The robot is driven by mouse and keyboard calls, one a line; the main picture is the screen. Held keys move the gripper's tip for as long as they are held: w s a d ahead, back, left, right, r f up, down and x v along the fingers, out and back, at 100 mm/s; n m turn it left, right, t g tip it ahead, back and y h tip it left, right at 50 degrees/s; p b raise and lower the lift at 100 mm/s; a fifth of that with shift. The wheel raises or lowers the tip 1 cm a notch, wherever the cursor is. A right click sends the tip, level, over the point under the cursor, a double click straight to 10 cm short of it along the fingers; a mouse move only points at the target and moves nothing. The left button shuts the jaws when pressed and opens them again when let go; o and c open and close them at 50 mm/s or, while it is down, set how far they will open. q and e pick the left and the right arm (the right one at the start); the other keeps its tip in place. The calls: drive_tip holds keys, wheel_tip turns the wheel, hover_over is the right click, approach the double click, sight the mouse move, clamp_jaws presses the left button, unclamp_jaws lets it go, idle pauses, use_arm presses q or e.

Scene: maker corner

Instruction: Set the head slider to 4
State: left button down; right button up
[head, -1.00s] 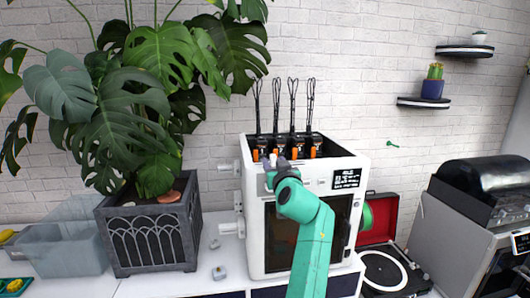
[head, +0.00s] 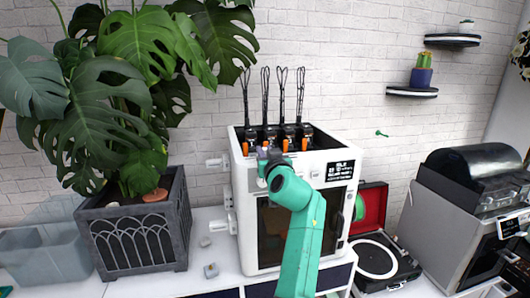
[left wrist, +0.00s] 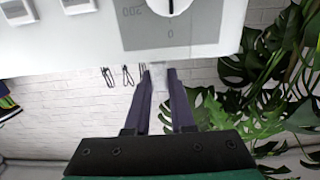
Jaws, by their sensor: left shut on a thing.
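A white boxy printer-like machine (head: 245,215) with a dark front window stands on the white counter. My left gripper (head: 266,153) is at its top front edge, left of the black label panel (head: 340,171). In the left wrist view, my left gripper's (left wrist: 160,82) dark fingers are shut on a small pale piece (left wrist: 160,72), which looks like a slider knob, against the machine's panel edge. My right gripper is not in view.
Several black cable loops (head: 283,95) and orange tabs rise from the machine's top. A monstera in a dark planter (head: 130,240) stands at left. An open red-lidded record player (head: 375,258) and a grey appliance (head: 440,235) are at right.

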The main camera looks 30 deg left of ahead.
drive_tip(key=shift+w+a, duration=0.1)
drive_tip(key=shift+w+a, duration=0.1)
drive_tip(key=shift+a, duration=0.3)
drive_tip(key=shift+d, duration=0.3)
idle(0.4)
